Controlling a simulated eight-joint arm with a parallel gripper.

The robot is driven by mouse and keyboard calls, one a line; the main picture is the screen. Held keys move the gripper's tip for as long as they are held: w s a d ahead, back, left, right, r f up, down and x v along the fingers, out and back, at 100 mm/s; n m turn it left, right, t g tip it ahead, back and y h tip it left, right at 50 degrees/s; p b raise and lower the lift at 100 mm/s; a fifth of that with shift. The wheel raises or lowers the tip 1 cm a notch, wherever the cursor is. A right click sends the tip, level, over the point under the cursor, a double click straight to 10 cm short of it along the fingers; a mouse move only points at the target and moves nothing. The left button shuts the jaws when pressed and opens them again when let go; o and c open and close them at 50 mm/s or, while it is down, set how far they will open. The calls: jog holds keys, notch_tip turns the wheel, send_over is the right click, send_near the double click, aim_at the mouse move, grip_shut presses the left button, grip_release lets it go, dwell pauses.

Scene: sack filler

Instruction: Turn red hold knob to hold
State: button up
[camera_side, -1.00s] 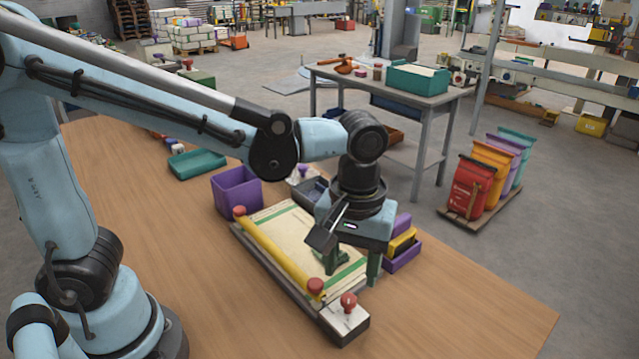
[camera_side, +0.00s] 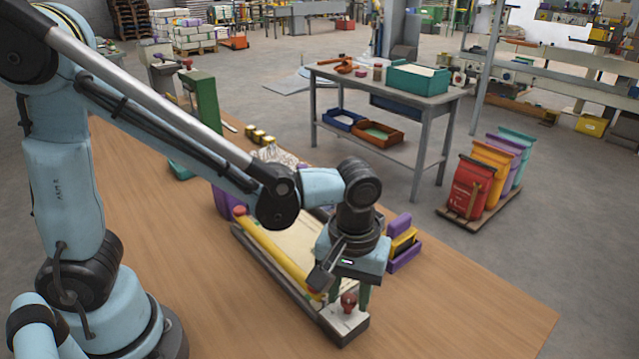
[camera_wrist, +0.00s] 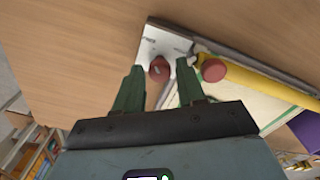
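The red hold knob (camera_side: 348,303) sits on a white plate (camera_side: 337,322) at the near end of the long dark-edged fixture. In the wrist view the red knob (camera_wrist: 159,69) shows between and just beyond the two green fingertips. My gripper (camera_side: 349,293) is over the plate, pointing down, its fingers apart with the knob between them in the picture. In the wrist view my gripper (camera_wrist: 163,80) is open. I cannot tell whether either finger touches the knob. The letters on the plate (camera_wrist: 158,42) are too small to read.
A yellow bar (camera_side: 270,250) with a red end knob (camera_wrist: 213,70) runs along the fixture close to the hold knob. Purple and yellow bins (camera_side: 404,243) stand just behind my gripper. The wooden table (camera_side: 450,305) is clear to the right.

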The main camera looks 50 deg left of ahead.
grip_shut()
jog(key=shift+m, duration=0.3)
jog(key=m, duration=1.3)
jog(key=shift+m, duration=2.1)
